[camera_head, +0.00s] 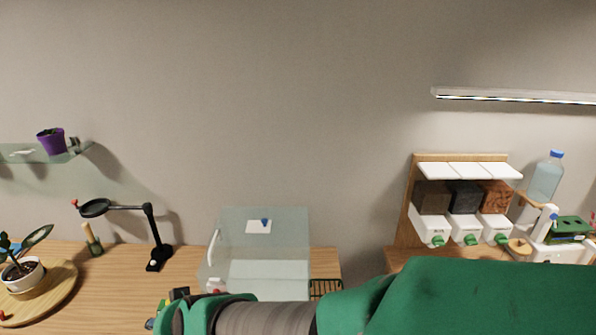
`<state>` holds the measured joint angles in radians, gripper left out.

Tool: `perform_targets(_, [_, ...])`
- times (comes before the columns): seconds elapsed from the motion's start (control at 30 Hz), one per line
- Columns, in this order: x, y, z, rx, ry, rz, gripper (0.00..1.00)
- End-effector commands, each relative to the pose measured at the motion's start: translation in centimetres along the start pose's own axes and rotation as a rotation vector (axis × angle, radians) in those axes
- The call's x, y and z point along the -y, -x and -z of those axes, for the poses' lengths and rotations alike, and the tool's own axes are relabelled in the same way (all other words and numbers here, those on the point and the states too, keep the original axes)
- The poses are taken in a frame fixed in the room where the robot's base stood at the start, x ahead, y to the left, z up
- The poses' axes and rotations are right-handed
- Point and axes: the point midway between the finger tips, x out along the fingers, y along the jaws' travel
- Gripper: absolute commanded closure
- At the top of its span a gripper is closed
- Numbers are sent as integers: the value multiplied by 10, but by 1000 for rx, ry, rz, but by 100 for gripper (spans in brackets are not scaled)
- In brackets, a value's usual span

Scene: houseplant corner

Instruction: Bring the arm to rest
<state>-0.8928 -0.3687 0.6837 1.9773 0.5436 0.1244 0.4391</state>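My arm (440,300) stretches across the bottom of the view from the right, in green covers with a grey ribbed section. Its left end stops in front of the wooden table, left of the clear box. Small dark and coloured parts show at that end, but I cannot tell what they are. My gripper's fingers do not show, so I cannot see whether it holds anything.
A clear box (262,225) stands behind my arm. Left are a black magnifier lamp (152,225) and a potted plant (20,275) on a round wooden board (60,285). A dispenser rack (403,228) and bottle (545,178) stand right. The wall above is mostly bare.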

Motion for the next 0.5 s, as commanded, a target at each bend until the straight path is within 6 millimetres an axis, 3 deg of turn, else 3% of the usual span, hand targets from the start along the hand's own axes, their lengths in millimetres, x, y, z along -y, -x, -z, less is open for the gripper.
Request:
perform_targets(0.2, [-45,56,50,-26,51,-46,59])
perform_targets(0.5, [-115,138,93,-63,118,-135,59])
